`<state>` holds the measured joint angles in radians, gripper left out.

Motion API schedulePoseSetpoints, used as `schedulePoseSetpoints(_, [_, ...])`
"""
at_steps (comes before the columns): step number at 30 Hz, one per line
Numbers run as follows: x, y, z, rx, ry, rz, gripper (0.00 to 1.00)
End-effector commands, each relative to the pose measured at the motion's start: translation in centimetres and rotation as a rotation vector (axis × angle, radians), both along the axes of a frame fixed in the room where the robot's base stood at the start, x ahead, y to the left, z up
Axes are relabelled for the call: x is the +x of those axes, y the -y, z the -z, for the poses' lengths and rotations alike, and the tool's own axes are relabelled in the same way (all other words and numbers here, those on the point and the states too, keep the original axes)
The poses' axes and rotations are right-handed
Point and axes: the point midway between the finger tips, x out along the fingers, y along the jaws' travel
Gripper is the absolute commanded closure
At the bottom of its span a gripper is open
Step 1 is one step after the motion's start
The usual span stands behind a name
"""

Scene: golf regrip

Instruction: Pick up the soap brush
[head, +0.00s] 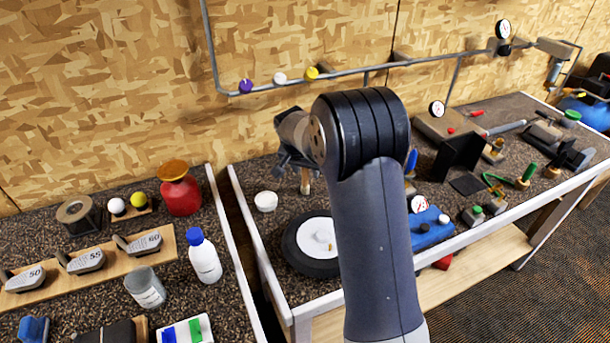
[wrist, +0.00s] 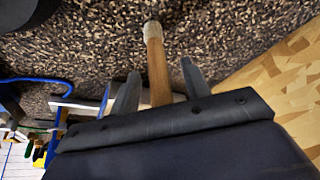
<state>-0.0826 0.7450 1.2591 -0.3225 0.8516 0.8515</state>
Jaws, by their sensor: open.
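The soap brush, as I take it, is a thin light-wood handle (wrist: 156,62) with a pale, whitish end. In the wrist view it runs between the two fingers of my gripper (wrist: 160,72), which are open with a gap on each side of the wood. Its lower part is hidden behind my gripper body. In the head view a short piece of the wooden brush (head: 305,184) shows just below my gripper (head: 298,168), near the back wall. My arm hides much of that area.
A black disc with a white centre (head: 317,236) and a small white pot (head: 265,201) are close by on the bench. A blue-capped bottle (head: 204,257) and a red flask (head: 181,190) stand on the left bench. A grey pipe (head: 345,73) runs along the wooden wall.

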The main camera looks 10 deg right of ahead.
Motion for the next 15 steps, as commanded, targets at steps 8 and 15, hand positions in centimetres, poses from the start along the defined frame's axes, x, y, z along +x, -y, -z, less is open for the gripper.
schedulePoseSetpoints(8, [0.53,0.27,1.50,0.001,0.002,-0.002,0.56])
schedulePoseSetpoints(15, [0.52,0.28,1.47,0.000,0.001,-0.001,0.65])
